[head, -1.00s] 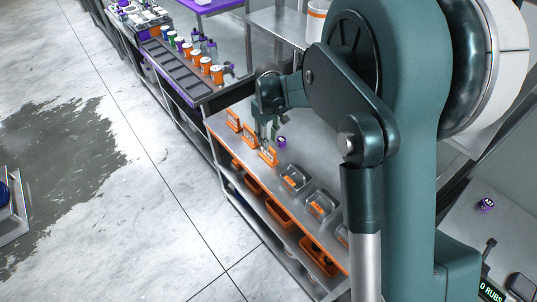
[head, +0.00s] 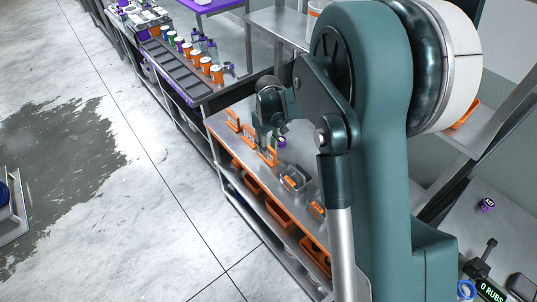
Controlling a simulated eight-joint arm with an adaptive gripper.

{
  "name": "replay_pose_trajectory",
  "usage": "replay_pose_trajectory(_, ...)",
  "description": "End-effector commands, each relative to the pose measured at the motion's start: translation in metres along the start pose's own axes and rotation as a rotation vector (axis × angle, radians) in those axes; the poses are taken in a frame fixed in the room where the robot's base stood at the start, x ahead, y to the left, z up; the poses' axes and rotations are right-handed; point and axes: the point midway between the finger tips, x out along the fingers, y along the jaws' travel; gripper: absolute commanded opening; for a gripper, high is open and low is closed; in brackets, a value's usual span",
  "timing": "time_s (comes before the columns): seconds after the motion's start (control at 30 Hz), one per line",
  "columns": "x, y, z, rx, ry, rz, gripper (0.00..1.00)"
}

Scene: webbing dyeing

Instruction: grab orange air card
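Several upright orange card-like pieces stand in a row on the metal bench (head: 228,108): one at the far end (head: 233,120), one in the middle (head: 249,134) and one nearest me (head: 270,158). No label is readable, so I cannot tell which is the air card. My gripper (head: 264,145) points down over the bench, right at the nearest and middle orange pieces. Its fingertips are small and partly overlap the orange pieces in the picture. I cannot tell whether they touch one or are open or shut.
A small purple object (head: 282,141) sits just right of my gripper. Grey trays (head: 294,179) with orange parts lie nearer on the bench. Orange bins (head: 280,214) fill the shelf below. A dark rack with orange-and-white bottles (head: 217,74) stands beyond.

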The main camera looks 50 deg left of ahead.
Motion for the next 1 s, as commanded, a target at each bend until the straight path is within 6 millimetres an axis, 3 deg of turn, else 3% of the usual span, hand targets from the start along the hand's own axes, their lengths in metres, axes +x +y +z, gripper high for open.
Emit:
replay_pose_trajectory(0.27,-0.0002,0.0,0.0,0.0,0.0,0.0,0.26)
replay_pose_trajectory(0.5,-0.0002,0.0,-0.0001,0.0,0.0,0.0,0.0)
replay_pose_trajectory(1.0,-0.0081,0.0001,-0.0003,0.0,0.0,0.0,0.0)
